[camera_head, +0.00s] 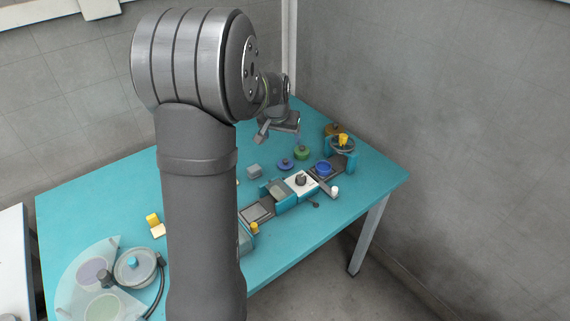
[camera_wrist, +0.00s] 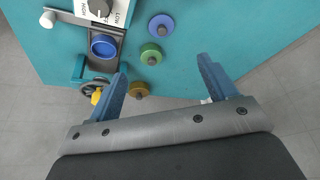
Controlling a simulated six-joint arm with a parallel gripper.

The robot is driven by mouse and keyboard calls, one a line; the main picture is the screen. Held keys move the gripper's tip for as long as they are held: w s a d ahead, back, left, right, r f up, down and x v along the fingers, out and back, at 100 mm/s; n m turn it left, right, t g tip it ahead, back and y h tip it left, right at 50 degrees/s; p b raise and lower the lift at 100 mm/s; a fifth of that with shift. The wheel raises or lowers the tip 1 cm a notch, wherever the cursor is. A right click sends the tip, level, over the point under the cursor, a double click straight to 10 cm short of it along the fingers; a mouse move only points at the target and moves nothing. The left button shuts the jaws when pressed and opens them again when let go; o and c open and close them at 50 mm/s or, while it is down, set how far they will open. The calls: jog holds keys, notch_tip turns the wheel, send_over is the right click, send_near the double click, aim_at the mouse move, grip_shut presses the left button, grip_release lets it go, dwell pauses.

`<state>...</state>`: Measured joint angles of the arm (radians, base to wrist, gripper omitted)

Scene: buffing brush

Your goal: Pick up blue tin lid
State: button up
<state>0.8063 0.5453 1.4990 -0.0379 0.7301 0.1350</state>
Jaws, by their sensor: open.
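The blue tin lid (camera_head: 286,163) lies flat on the teal table, a small round disc with a dark knob on top. In the wrist view the lid (camera_wrist: 161,25) is near the top edge, beyond the green lid. My gripper (camera_wrist: 163,69) is open and empty, with its fingers wide apart. In the head view my gripper (camera_head: 280,138) hangs above the table's far part, behind and above the blue lid, apart from it. My arm blocks part of the table in that view.
A green lid (camera_head: 302,152) sits beside the blue one, and a brown lid (camera_wrist: 138,89) lies near the table edge. An open blue tin (camera_head: 323,169) sits in the machine (camera_head: 300,183) with its control knob. A yellow-knobbed wheel (camera_head: 342,142) stands at the machine's end.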

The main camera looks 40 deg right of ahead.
send_over(285, 162)
jog(key=s+a, duration=0.1)
jog(key=s, duration=0.1)
jog(key=shift+n, duration=0.3)
jog(key=f, duration=1.1)
jog(key=shift+w+a, duration=0.2)
jog(key=shift+w, duration=0.05)
jog(key=shift+x, duration=2.65)
jog(key=shift+w+a, duration=0.1)
jog(key=c, duration=1)
